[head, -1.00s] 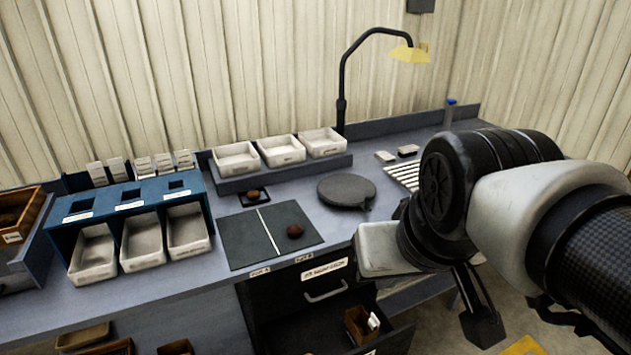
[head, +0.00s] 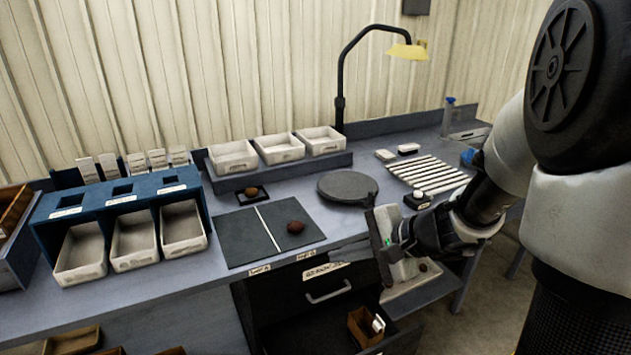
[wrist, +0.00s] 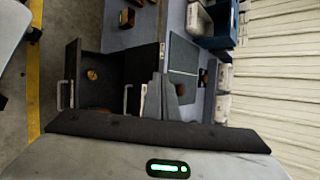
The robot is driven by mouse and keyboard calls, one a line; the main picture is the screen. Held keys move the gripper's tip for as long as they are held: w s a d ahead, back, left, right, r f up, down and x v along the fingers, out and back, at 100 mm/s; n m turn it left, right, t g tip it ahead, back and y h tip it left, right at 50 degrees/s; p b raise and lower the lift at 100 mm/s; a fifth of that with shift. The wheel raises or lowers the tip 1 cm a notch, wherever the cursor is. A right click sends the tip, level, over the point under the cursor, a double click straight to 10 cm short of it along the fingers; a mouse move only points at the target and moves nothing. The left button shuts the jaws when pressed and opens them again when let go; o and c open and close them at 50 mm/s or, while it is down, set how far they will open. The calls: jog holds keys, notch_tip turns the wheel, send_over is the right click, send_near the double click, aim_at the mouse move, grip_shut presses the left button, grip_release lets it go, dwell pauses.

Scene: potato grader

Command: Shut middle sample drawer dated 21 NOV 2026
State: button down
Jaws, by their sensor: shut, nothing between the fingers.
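A dark drawer unit stands under the bench's front edge. Its upper drawer (head: 310,305) is shut, with a bar handle and a white label I cannot read. Below it a drawer (head: 292,335) is pulled out, holding a small brown box (head: 362,328) with a white card. Its date is not visible. The open drawer (wrist: 118,66) also shows sideways in the wrist view, with its handle (wrist: 61,96) at the left. My gripper (head: 386,262) is shut and empty, beside the bench's front edge, above and right of the open drawer in the picture.
On the bench are a dark mat (head: 240,240) with a potato (head: 296,227), a round dark plate (head: 347,187), a blue rack (head: 118,200) with white bins, and a lamp (head: 408,51). Brown trays lie below at the left. Open floor (head: 455,325) lies at the right.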

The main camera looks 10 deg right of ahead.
jog(key=d+f+m+t+h+b, duration=0.1)
jog(key=d+f+m+b, duration=0.1)
jog(key=d+f+m, duration=0.35)
jog(key=d+f+m+b, duration=0.1)
jog(key=d+f+m, duration=0.15)
jog(key=f, duration=0.65)
jog(key=d+f+m+t+h+b, duration=0.1)
jog(key=d+f+m+b, duration=0.15)
jog(key=d+f, duration=0.35)
jog(key=s+d+f+m+h+b, duration=0.1)
jog(key=s+d+f+m, duration=0.15)
jog(key=f, duration=0.35)
jog(key=s+d+f+m+h, duration=0.1)
jog(key=s+f+m, duration=0.15)
jog(key=f, duration=0.35)
jog(key=s+d+f+m+h+b, duration=0.1)
jog(key=s+d+f+m, duration=0.1)
jog(key=f+m, duration=0.3)
jog(key=n+b, duration=0.1)
jog(key=b, duration=0.1)
send_near(379, 350)
jog(key=shift+x, duration=2.8)
jog(key=shift+f, duration=0.15)
jog(key=w+a+b, duration=0.2)
jog(key=w+a, duration=0.1)
jog(key=w, duration=0.5)
jog(key=w+a+b, duration=0.3)
jog(key=w, duration=0.6)
jog(key=shift+b, duration=0.35)
jog(key=shift+s, duration=0.1)
